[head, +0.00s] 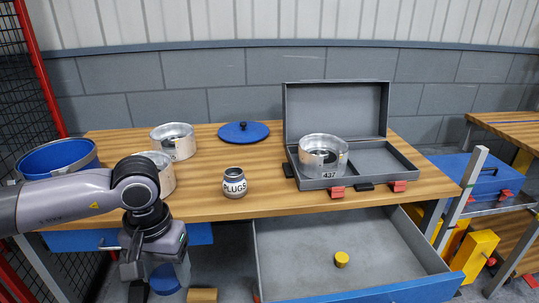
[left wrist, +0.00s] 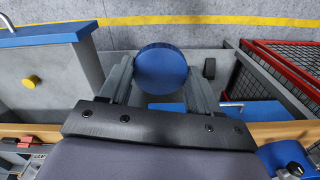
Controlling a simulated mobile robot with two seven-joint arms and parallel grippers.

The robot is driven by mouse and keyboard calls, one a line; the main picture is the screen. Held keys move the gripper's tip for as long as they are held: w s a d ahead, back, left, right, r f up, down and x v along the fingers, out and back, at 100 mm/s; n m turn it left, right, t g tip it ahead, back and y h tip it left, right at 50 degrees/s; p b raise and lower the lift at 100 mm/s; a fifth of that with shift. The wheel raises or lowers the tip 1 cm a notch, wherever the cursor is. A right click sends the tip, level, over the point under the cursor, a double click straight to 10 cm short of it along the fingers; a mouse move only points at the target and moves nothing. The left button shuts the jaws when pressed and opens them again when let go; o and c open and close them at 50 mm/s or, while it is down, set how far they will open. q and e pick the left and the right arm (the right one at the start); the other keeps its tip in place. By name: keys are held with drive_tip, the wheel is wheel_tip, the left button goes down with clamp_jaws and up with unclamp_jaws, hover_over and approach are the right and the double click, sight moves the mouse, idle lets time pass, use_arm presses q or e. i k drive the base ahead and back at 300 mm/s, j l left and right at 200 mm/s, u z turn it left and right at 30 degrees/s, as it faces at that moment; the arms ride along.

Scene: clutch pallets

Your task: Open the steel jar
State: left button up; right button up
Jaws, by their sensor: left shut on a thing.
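The small grey steel jar (head: 235,184), labelled "PLUGS", stands upright on the wooden table near its front edge. Its top shows a dark round mouth, with no lid visible on it. My left gripper (head: 168,276) hangs low in front of the table's left part, well away from the jar, fingers down. It is shut on a round blue disc (head: 166,279), which looks like a lid. In the left wrist view the disc (left wrist: 162,68) sits between the two fingers. My right gripper is in neither view.
A large blue lid (head: 243,131) lies behind the jar. Steel cylinders (head: 173,141) stand at left, beside an open blue drum (head: 57,158). An open grey case (head: 379,160) holds another cylinder (head: 323,156). Below, an open drawer (head: 300,262) contains a yellow cap (head: 341,259).

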sight(234, 182)
drive_tip(key=j+z, duration=0.15)
drive_tip(key=z, duration=0.3)
drive_tip(key=j+z, duration=0.2)
drive_tip(key=z, duration=0.25)
drive_tip(key=j+z, duration=0.5)
drive_tip(key=k+j+z, duration=0.1)
drive_tip(key=j, duration=0.35)
drive_tip(key=k+j+z, duration=0.1)
drive_tip(key=j, duration=0.4)
drive_tip(key=k+j+z, duration=0.1)
drive_tip(key=j, duration=0.35)
